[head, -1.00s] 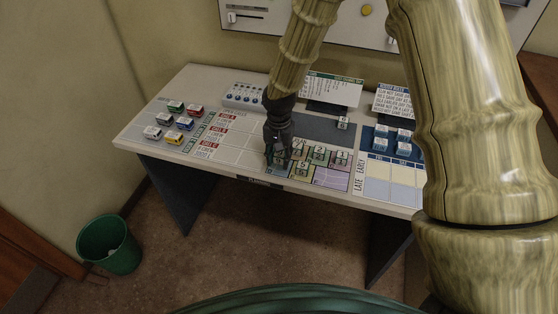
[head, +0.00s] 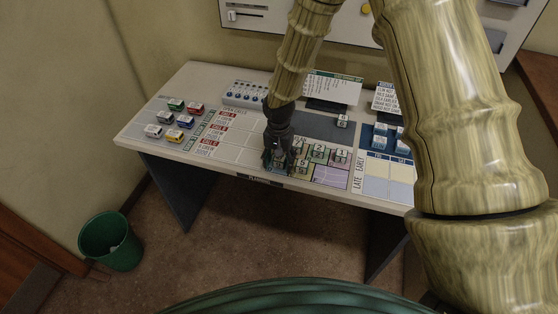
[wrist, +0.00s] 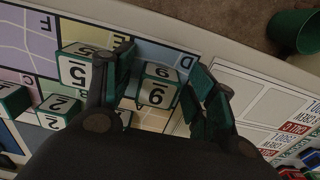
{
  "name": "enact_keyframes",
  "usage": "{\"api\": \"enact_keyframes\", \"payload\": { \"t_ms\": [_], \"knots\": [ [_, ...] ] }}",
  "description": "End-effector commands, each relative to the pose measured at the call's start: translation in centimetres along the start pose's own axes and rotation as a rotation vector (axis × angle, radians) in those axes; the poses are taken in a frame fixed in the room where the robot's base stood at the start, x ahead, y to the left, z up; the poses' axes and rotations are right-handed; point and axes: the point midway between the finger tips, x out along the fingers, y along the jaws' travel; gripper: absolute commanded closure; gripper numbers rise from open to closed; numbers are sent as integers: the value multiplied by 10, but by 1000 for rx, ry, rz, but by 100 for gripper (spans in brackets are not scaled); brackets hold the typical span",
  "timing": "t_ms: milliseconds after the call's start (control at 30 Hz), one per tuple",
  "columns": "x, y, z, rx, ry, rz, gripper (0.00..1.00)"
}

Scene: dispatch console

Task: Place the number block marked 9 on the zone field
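The number block marked 9 (wrist: 157,92) sits on the blue field lettered D (wrist: 185,62) of the zone plan in the wrist view. My gripper (wrist: 163,72) has one finger on each side of it, with small gaps showing, so it looks open around the block. In the head view my gripper (head: 277,163) is low over the plan's front left corner and mostly hides this block. A block marked 5 (wrist: 76,68) and a block marked 2 (wrist: 58,108) stand close by in the wrist view.
Blocks marked 2 (head: 318,152) and 1 (head: 341,156) stand on the plan. Another block (head: 343,121) stands on the dark panel behind. Toy vehicles (head: 185,122) are at the desk's left, and blue-and-white blocks (head: 381,138) at right. A green bin (head: 112,242) is on the floor.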

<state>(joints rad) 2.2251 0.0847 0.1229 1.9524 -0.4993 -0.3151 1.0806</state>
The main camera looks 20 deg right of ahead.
Motion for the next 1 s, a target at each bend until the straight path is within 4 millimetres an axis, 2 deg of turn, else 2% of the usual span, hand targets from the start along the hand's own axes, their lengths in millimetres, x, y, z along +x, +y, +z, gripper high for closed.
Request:
{"api": "enact_keyframes", "payload": {
  "t_ms": [367,1000],
  "knots": [
    [-11,0,-1,1,2,-2,43],
    [-89,0,-1,0,3,-2,43]
  ]
}}
